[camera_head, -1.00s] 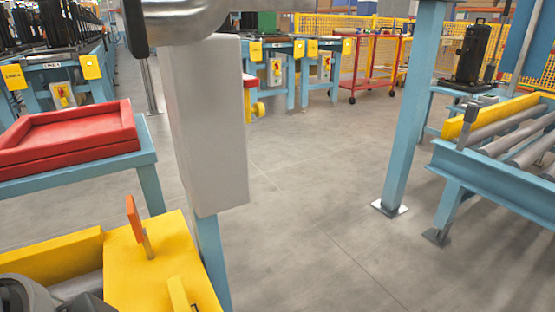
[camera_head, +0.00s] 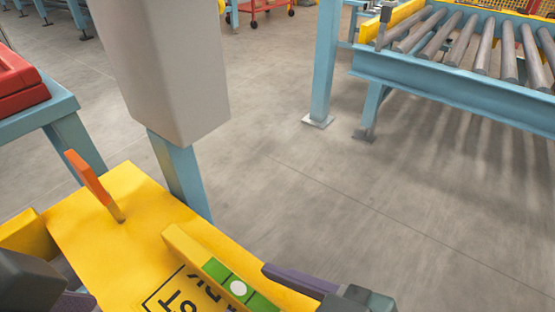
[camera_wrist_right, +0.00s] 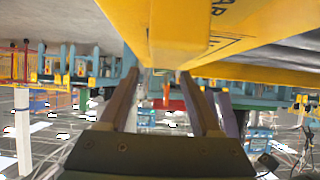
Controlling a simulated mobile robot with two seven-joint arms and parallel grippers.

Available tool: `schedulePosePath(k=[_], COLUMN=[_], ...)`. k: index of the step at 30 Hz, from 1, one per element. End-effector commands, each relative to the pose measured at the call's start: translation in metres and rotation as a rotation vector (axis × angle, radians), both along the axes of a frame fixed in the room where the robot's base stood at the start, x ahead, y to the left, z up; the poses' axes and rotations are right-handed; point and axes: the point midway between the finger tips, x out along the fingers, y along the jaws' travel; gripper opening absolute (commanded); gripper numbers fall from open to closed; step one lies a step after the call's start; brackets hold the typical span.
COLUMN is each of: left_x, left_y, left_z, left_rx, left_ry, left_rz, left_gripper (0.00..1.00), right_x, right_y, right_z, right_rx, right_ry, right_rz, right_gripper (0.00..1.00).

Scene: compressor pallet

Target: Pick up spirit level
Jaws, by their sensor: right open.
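The spirit level (camera_head: 190,247), a yellow bar with a green section and a white round spot, lies on the yellow plate (camera_head: 130,225) at the bottom of the head view. Its near end is cut off by the frame. My right gripper (camera_wrist_right: 164,74) is open in the wrist view, with a yellow block, seemingly the level's end (camera_wrist_right: 180,35), above and just beyond its fingertips. In the head view one purple finger of it shows right of the level, apart from it. My left gripper (camera_head: 35,285) is partly in view at the lower left; its jaws are mostly hidden.
An orange upright handle (camera_head: 95,185) stands on the yellow plate. A grey box on a blue post (camera_head: 170,70) rises behind it. A red tray (camera_head: 20,80) sits on a blue table at left. A roller conveyor (camera_head: 450,85) stands at right, with clear floor between.

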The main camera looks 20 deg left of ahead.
Motion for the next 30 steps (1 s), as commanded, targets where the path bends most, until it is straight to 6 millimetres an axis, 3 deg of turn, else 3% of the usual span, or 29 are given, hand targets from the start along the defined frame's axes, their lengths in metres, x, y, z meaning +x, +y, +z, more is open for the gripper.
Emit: schedulePosePath(k=[1,4,9,15,30], left_x=[0.0,0.0,0.0,0.0,0.0], left_y=[0.0,0.001,0.001,0.002,0.003], left_z=[-0.012,-0.022,-0.027,-0.025,-0.025], left_rx=[0.001,0.001,0.003,0.008,0.009], left_ry=[0.0,0.0,-0.001,0.0,-0.001], left_rz=[0.0,0.0,-0.001,-0.003,-0.003], left_gripper=[0.99,0.99,0.99,0.99,0.99], right_x=[0.002,0.006,0.01,0.01,0.01], right_y=[0.008,0.021,0.033,0.033,0.033], right_z=[-0.01,-0.019,-0.023,-0.022,-0.022], right_rx=[0.001,0.001,0.0,-0.001,-0.001], right_ry=[-0.003,-0.003,0.0,0.001,0.001], right_rz=[0.004,0.004,0.001,0.0,0.0], right_gripper=[0.65,0.65,0.65,0.65,0.1])
